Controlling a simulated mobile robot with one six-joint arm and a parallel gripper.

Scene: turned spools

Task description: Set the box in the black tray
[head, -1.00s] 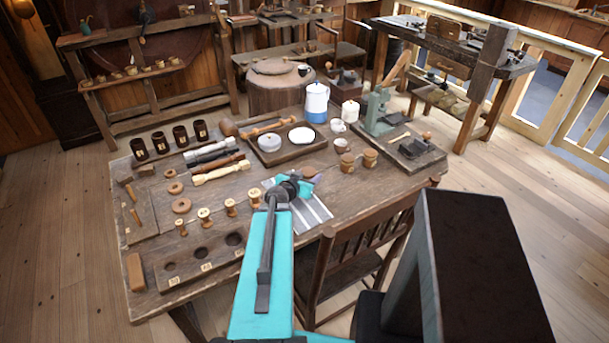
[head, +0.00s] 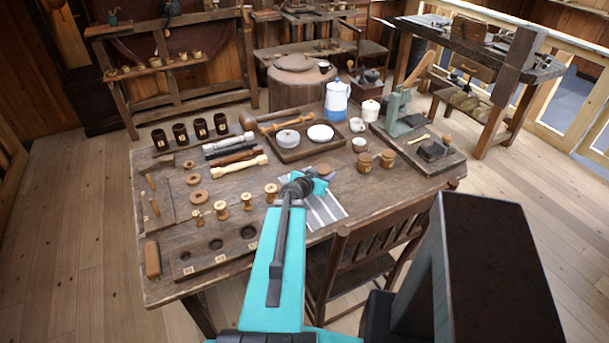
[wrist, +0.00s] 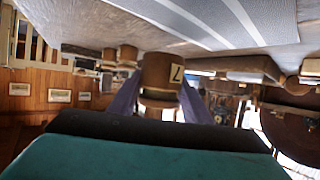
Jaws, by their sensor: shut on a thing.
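My gripper (head: 326,177) is low over the table beside the striped cloth. In the wrist view its two fingers (wrist: 160,103) are closed around a brown, round wooden piece (wrist: 160,73) with a pale label reading 7. In the head view my gripper and arm hide most of that spot. I see no square box; I cannot tell whether the held piece is the box. A dark tray (head: 289,157) lies beyond the gripper.
Wooden spools (head: 247,202) and a board with holes (head: 205,255) are at left. A chair (head: 375,235) stands at the near edge. The striped cloth (head: 322,210) lies flat.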

